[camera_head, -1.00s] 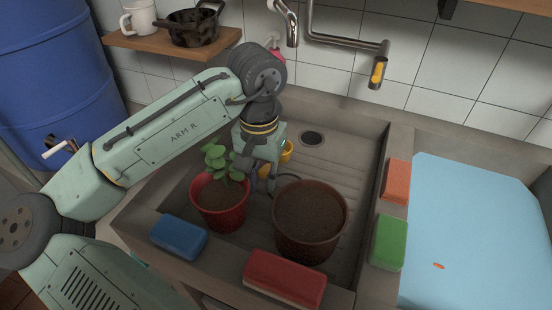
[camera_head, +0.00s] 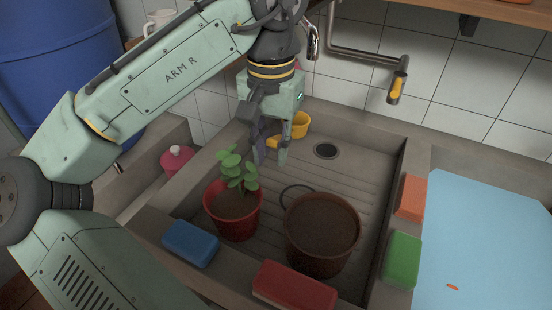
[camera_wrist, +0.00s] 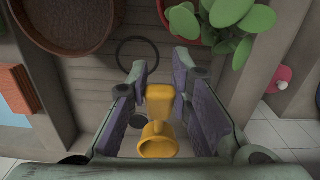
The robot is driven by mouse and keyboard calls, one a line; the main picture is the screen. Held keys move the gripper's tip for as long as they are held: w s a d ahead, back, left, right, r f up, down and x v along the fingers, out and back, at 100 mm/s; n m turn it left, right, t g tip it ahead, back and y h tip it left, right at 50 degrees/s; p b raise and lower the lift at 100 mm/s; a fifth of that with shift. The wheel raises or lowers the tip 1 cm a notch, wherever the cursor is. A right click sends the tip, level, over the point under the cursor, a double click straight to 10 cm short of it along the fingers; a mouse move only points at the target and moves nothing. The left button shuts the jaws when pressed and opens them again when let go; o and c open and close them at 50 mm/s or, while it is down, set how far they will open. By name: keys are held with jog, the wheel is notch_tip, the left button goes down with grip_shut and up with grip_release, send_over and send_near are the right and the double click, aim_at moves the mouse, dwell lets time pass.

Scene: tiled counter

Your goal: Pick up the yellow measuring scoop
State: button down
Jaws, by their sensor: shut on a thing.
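The yellow measuring scoop (camera_head: 300,124) is held in my gripper (camera_head: 270,156), its cup to the right of the fingers and part of its handle showing between them. In the wrist view the scoop (camera_wrist: 158,143) has its cup toward the camera and its handle between the two finger pads of my gripper (camera_wrist: 162,72). My gripper is shut on the handle. The scoop appears raised above the sink floor, behind the potted plant. The fingers partly hide the handle in the head view.
The sink (camera_head: 365,165) holds a red pot with a green plant (camera_head: 235,205) and a brown soil-filled pot (camera_head: 320,235). A dark ring (camera_wrist: 137,58) lies near them. Blue (camera_head: 190,243), red (camera_head: 294,287), green (camera_head: 402,260) and orange (camera_head: 411,197) sponges line the rims. A tap (camera_head: 312,38) hangs behind.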

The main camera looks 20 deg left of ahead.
jog(key=s+a+b, duration=0.1)
jog(key=s+a, duration=0.2)
jog(key=s, duration=1.3)
jog(key=shift+b, duration=0.3)
jog(key=shift+s+a+f, duration=0.1)
jog(key=c, duration=2)
grip_release()
jog(key=shift+c, duration=0.2)
grip_shut()
